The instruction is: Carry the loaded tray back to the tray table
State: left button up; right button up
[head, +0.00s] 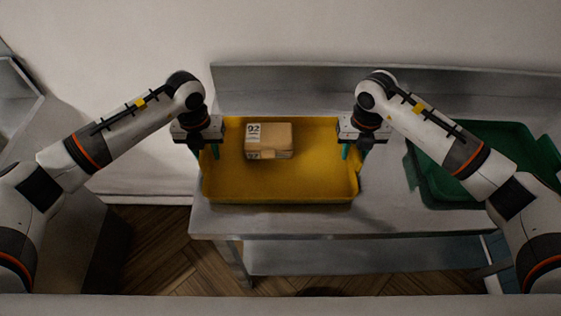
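A yellow tray (280,190) rests on the steel table, towards its left end. A small brown cardboard box (275,139) with printed white labels lies in the tray, near its back. My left gripper (206,151) points down at the tray's left wall, with a teal finger showing just inside it. My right gripper (355,151) points down at the right wall, with a teal finger inside and another towards the outside. Their fingers look spread apart, astride the walls. The exact contact with the walls is partly hidden by the gripper bodies.
Green trays (490,155) sit on the right part of the steel table (400,220), partly behind my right arm. The table has a raised back edge against the wall and a lower shelf. Wooden floor shows in front at the left. Another metal unit (18,110) stands at far left.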

pick_arm(q)
jog(key=shift+r, duration=0.1)
notch_tip(320, 180, up, 12)
jog(key=shift+f, duration=0.25)
jog(key=shift+r, duration=0.15)
pick_arm(e)
jog(key=shift+r, duration=0.25)
notch_tip(320, 180, up, 12)
jog(key=shift+f, duration=0.25)
